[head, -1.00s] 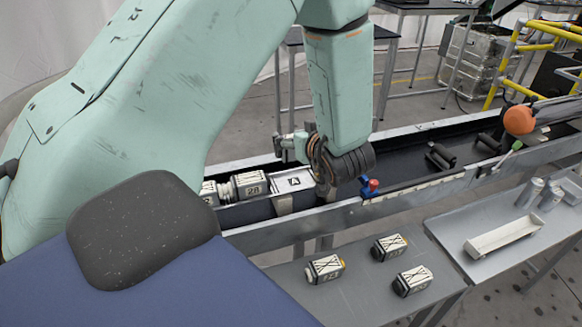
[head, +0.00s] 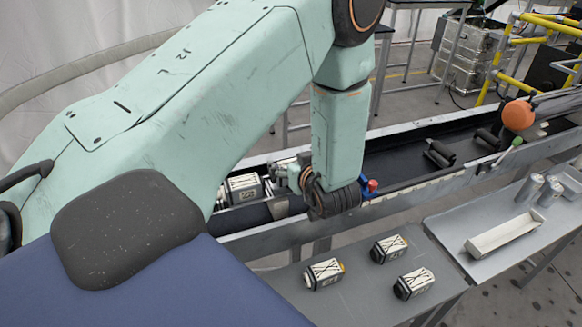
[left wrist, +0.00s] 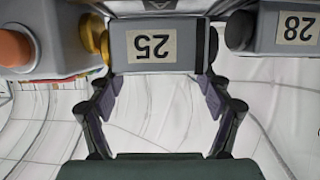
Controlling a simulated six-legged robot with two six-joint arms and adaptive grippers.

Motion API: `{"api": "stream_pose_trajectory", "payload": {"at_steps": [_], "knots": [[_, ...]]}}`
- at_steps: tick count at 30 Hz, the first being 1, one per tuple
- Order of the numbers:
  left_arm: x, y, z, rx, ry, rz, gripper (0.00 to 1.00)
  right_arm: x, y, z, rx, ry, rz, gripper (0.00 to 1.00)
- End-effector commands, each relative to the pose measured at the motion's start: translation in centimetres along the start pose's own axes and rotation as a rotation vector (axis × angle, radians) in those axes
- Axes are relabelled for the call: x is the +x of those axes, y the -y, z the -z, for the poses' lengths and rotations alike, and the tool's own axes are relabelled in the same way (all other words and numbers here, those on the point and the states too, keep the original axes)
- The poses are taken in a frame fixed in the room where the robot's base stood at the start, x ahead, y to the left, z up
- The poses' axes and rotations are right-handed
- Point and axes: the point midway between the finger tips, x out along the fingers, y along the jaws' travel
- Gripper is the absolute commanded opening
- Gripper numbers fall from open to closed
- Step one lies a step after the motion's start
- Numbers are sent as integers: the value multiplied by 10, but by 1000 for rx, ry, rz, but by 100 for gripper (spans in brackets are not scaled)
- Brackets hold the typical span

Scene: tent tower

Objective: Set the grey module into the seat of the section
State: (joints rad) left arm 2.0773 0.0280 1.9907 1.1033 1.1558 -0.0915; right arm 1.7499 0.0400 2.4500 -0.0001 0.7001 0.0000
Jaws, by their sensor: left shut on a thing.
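In the left wrist view, a grey module (left wrist: 155,47) marked 25 lies across the tips of my left gripper (left wrist: 158,85), which is shut on it. A gold ring (left wrist: 93,35) is at its left end, against or close to a pale grey body. A second grey module (left wrist: 285,27) marked 28 is close to its right end. In the head view, my left gripper (head: 292,172) is low over the long trough, and its wrist hides most of the held module. A module (head: 243,187) in the trough is left of the gripper. I cannot make out the seat.
Several more modules, such as one (head: 324,273), lie on the grey front table (head: 365,290). A white tray (head: 505,233) and metal cylinders (head: 551,192) are on the right table. A blue and red fitting (head: 369,187) is on the trough rim. An orange ball (head: 518,116) is at right.

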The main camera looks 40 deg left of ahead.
Motion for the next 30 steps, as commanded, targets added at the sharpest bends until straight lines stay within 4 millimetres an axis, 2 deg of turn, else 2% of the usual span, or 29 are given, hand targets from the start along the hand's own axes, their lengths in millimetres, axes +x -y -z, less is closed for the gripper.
{"api": "stream_pose_trajectory", "payload": {"at_steps": [4, 14, 15, 22, 30], "knots": [[7, 0, -12, -2, -3, 0, 28, 1, 0, 0, 0, 0, 0, 65], [9, 0, -13, -4, -4, 0, 28, 2, 0, 0, 0, 0, 0, 65], [9, 0, -14, -2, -1, 1, 79, 2, 0, 0, 0, 0, 0, 65], [9, 0, -14, -2, -1, 1, 99, 2, 0, 0, 0, 0, 0, 65], [9, 0, -14, -2, -1, 1, 100, 2, 0, 0, 0, 0, 0, 65]]}}
